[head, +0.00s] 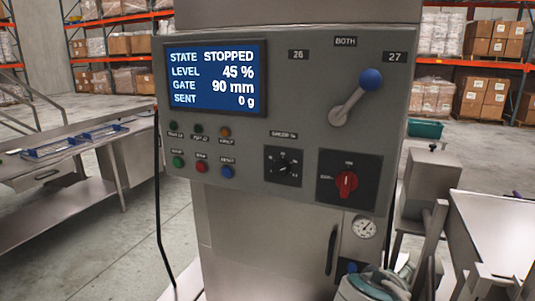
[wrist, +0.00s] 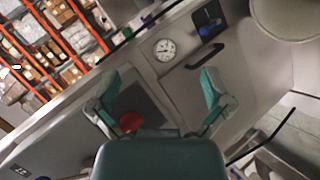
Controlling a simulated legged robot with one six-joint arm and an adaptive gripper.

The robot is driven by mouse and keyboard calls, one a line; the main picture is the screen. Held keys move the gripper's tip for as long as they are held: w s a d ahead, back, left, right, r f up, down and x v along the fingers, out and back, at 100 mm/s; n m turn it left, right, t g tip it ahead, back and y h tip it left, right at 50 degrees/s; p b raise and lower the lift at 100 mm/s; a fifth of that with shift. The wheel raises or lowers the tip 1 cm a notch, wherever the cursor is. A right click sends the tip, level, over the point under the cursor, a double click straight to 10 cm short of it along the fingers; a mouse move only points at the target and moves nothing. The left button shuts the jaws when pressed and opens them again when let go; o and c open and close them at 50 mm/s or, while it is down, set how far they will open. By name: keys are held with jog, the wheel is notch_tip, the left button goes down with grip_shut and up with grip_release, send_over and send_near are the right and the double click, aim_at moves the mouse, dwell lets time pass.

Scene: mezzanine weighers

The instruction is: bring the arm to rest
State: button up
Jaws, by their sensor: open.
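My gripper (wrist: 160,92) is open and empty in the wrist view, its two teal fingers spread apart in front of the grey machine. A teal and pale part of my arm's end shows at the bottom of the head view, just below the pressure gauge (head: 363,228); the fingertips cannot be made out there. The red rotary switch (wrist: 131,121) appears between the fingers in the wrist view, and no contact shows. The control panel (head: 240,140) stands ahead. Its screen (head: 213,78) reads STOPPED, level 45 %, gate 90 mm, sent 0 g.
Push buttons and a black dial (head: 285,167) sit below the screen. A door handle (head: 331,250) sticks out low. Steel benches (head: 60,150) stand left, a steel trough (head: 495,235) right. Boxed shelves stand behind.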

jog(key=s+a+f+m+g+y, duration=0.3)
jog(key=s+a+f+m+y, duration=0.2)
jog(key=s, duration=0.4)
jog(key=shift+s+a+f+m+y, duration=0.4)
jog(key=shift+f+y, duration=0.35)
jog(key=shift+y, duration=0.65)
jog(key=shift+w+a, duration=0.1)
dwell(0.6)
